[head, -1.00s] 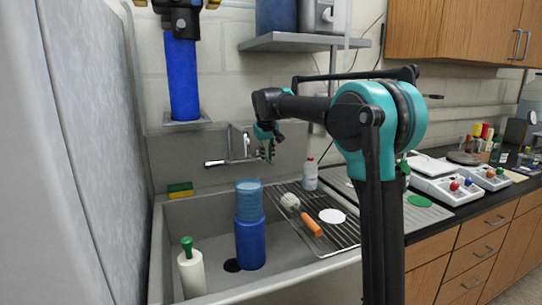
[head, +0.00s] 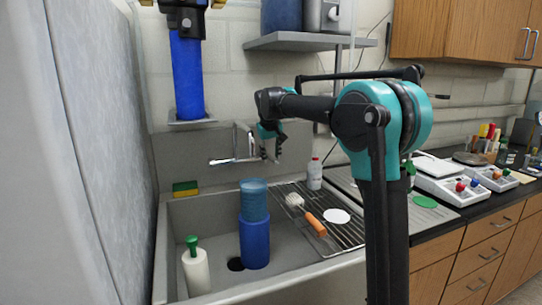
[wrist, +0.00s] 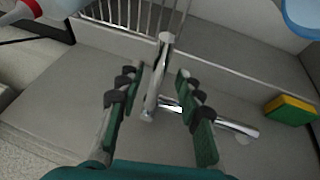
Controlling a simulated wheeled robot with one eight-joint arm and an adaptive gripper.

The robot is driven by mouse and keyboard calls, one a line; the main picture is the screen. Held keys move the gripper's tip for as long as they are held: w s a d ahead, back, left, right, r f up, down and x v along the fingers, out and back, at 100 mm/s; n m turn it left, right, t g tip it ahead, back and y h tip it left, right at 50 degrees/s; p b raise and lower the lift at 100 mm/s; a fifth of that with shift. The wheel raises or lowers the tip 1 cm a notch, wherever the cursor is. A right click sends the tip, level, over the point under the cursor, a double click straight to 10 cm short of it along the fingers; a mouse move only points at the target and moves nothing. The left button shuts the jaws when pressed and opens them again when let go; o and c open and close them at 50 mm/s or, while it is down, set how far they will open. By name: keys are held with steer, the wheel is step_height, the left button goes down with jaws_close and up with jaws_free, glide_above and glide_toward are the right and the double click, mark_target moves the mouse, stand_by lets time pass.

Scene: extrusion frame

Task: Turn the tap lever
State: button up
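The chrome tap (head: 232,160) is on the wall behind the sink, with its spout pointing left. In the wrist view its lever (wrist: 161,70) is an upright chrome rod standing out between my fingers, and the spout (wrist: 228,125) runs off to the right, partly behind the right finger. My gripper (wrist: 157,85) is open, with one dark green padded finger on each side of the lever and visible gaps between. In the head view my gripper (head: 271,152) is just right of the tap, fingers pointing down. Whether a finger touches the tap is unclear.
A blue bottle (head: 254,240) and a white green-topped bottle (head: 196,272) stand in the sink. A yellow-green sponge (head: 185,188) lies on the rim. A brush (head: 312,218) and a small white bottle (head: 314,174) are on the drainer (head: 345,234). A shelf (head: 300,42) hangs above.

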steer(key=v, duration=1.2)
